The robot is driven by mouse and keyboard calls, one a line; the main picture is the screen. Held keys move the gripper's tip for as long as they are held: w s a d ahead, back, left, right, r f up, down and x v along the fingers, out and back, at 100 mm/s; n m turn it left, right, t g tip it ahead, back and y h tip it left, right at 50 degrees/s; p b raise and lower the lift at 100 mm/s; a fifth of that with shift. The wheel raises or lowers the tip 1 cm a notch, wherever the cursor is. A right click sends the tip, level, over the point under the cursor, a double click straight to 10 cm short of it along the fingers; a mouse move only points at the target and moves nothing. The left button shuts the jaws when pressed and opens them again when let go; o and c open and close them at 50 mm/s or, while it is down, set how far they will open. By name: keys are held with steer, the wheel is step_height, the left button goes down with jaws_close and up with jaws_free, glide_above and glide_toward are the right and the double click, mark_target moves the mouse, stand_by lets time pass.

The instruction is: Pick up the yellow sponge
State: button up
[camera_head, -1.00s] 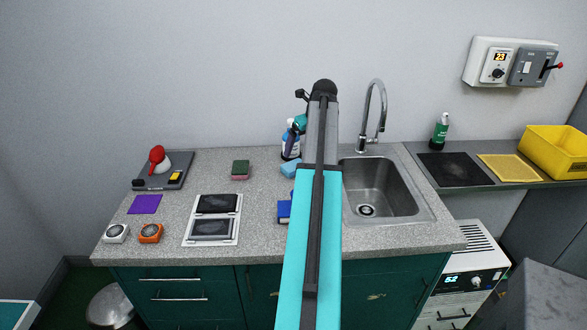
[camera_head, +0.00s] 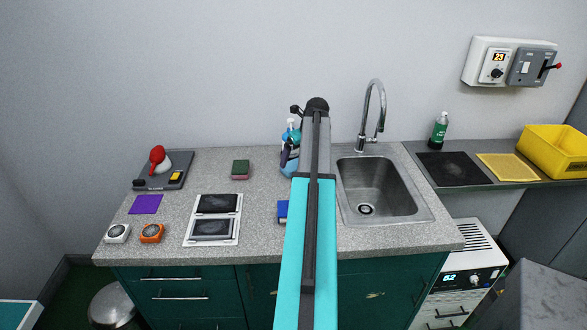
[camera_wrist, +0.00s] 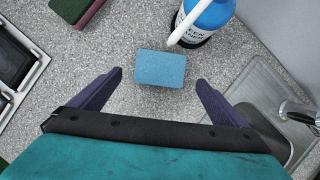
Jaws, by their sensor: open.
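I cannot make out a clearly yellow sponge in either view. A light blue block, like a sponge (camera_wrist: 160,68), lies flat on the grey speckled counter in the wrist view. In the head view my arm and gripper largely cover it. My gripper (camera_wrist: 158,80) is open and empty, its two purple fingers spread to either side of the block's near end. I cannot tell the height left between fingers and counter. A green-and-pink sponge (camera_head: 241,170) lies on the counter to the left and shows at the wrist view's top left (camera_wrist: 75,10).
A blue-and-white spray bottle (camera_wrist: 205,15) stands close behind the blue block. The sink (camera_head: 378,190) and tap (camera_head: 372,115) are to the right. A white double-panel device (camera_head: 213,219) lies left. A yellow mat (camera_head: 508,167) and yellow bin (camera_head: 555,152) are far right.

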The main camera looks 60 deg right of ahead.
mark_target(294, 165)
steer(key=shift+w+f, duration=0.1)
steer(key=shift+f, duration=0.05)
steer(key=shift+p+x, duration=1.1)
steer(key=shift+x, duration=1.35)
steer(key=c, duration=1.2)
step_height(294, 165, up, 10)
steer(key=b, duration=0.2)
steer(key=shift+b, duration=0.35)
steer(key=shift+o, duration=1.3)
steer(key=shift+c, duration=0.6)
